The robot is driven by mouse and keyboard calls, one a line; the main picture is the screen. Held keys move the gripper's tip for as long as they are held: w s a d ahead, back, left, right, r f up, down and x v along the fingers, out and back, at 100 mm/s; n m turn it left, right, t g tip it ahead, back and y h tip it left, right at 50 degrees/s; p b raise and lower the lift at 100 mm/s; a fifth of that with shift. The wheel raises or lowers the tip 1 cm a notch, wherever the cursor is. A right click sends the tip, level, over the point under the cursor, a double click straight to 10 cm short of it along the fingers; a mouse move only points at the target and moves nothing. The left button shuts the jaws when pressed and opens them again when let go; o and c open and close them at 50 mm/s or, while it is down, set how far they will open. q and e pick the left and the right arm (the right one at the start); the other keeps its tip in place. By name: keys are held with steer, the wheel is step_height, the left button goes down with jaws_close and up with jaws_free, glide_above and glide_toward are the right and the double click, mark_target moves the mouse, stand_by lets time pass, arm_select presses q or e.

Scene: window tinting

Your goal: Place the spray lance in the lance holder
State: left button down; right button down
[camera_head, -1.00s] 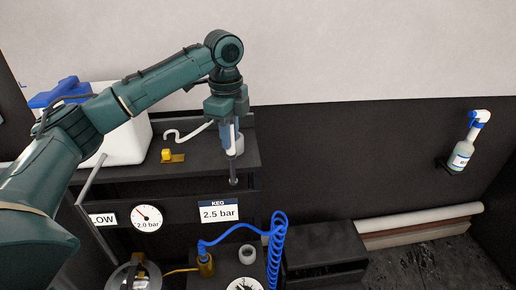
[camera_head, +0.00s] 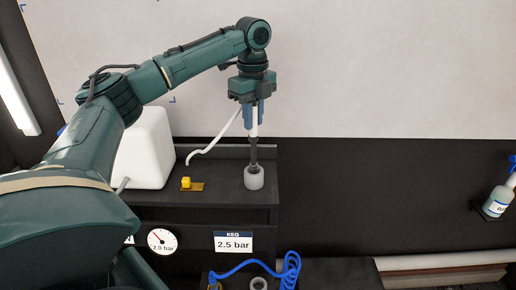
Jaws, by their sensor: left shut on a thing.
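My left gripper (camera_head: 253,100) is shut on the upper part of the spray lance (camera_head: 254,125) and holds it upright above the back shelf. The lance has a blue and white grip, a dark shaft pointing down and a white curved hose (camera_head: 213,142) hanging off to the left. The lance holder (camera_head: 254,178) is a short light-grey cup on the shelf, directly below the lance. The shaft's lower end meets the holder's mouth in the picture; I cannot tell whether it is inside or just above or behind it. My right gripper is out of view.
A yellow-knobbed valve (camera_head: 186,183) sits on the shelf left of the holder, with a white tank (camera_head: 147,148) further left. A pressure gauge (camera_head: 162,241) and keg display (camera_head: 233,241) are below. A coiled blue hose (camera_head: 291,268) is in front. A spray bottle (camera_head: 498,200) is far right.

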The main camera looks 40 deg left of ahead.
mark_target(253, 136)
arm_select(q)
step_height(253, 136, down, 6)
steer(key=shift+r, duration=0.1)
stand_by(0.4)
steer(key=c, duration=1.3)
jaws_free()
steer(key=shift+f, duration=0.2)
steer(key=shift+o, duration=0.2)
steer(key=shift+r, duration=0.15)
